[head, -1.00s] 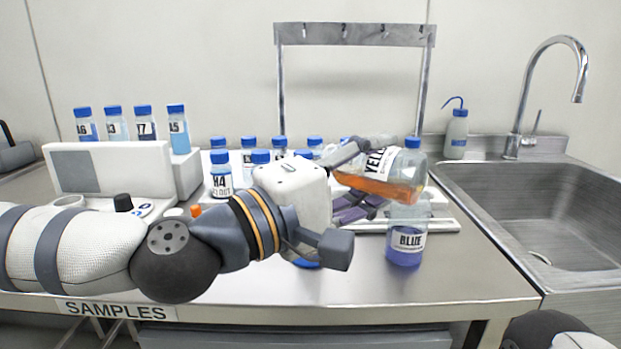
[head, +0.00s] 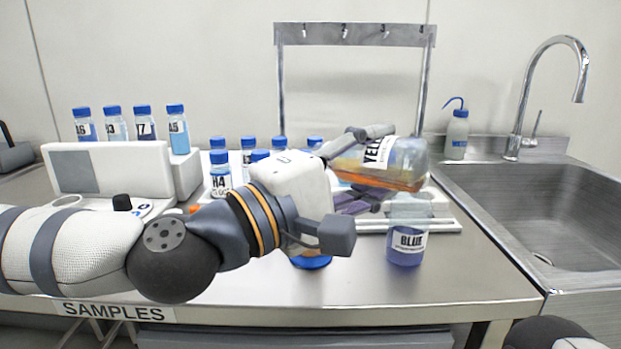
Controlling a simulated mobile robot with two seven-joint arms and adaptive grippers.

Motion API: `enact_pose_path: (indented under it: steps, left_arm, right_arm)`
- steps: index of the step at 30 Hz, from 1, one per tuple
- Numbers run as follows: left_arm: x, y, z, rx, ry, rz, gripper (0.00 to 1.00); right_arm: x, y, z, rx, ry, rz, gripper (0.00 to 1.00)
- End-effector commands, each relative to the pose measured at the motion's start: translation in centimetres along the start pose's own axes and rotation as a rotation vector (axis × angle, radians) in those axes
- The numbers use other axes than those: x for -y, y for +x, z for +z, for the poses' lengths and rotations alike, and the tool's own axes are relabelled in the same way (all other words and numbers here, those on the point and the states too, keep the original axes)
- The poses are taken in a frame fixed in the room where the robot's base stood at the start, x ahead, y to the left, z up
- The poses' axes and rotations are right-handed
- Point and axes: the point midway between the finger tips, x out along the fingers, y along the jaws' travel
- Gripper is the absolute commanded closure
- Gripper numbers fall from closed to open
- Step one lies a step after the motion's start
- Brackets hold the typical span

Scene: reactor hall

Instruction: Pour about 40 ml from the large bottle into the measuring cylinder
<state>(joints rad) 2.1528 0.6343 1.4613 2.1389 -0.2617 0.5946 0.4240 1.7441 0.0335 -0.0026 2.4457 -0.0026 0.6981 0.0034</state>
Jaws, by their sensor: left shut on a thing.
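My left gripper (head: 362,165) is shut on the large bottle (head: 408,158), a clear bottle with a white label starting "YELL" and orange liquid. It holds the bottle well tilted, close to lying flat, above the bench. The liquid lies along the bottle's lower side. The bottle's mouth is hidden, and I cannot see any stream. A blue round foot (head: 311,262) shows on the bench below my left wrist; it may be the measuring cylinder's base, with the rest hidden behind my gripper. My right gripper is not in view.
A bottle labelled BLUE (head: 406,248) stands under the held bottle's right part. Several blue-capped sample bottles (head: 220,175) stand behind my wrist. The bench front is clear.

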Motion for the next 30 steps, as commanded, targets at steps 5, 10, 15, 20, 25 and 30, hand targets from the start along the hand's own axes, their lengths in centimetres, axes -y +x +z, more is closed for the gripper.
enact_pose_path:
  steps: [5, 10, 15, 20, 25, 30]
  left_arm:
    - [-0.1, 0.0, 0.0, -0.002, -0.01, 0.004, 0.92]
    - [-0.1, 0.0, 0.0, -0.002, -0.009, 0.004, 0.92]
    - [-0.1, 0.1, 0.2, -0.001, -0.009, 0.004, 0.92]
    - [-0.1, 0.1, 0.2, -0.002, -0.015, 0.005, 0.92]
    - [-0.2, 0.1, 0.2, -0.004, -0.033, 0.01, 0.92]
    - [2.0, -0.1, 1.1, 0.055, 0.406, -0.108, 0.92]
  right_arm:
    - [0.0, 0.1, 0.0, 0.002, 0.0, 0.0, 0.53]
    - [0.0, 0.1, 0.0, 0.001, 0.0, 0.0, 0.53]
    - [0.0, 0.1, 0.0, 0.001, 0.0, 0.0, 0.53]
    - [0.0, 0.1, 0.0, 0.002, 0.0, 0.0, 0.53]
    - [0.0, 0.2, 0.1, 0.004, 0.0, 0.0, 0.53]
    - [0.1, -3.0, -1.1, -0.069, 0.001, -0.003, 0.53]
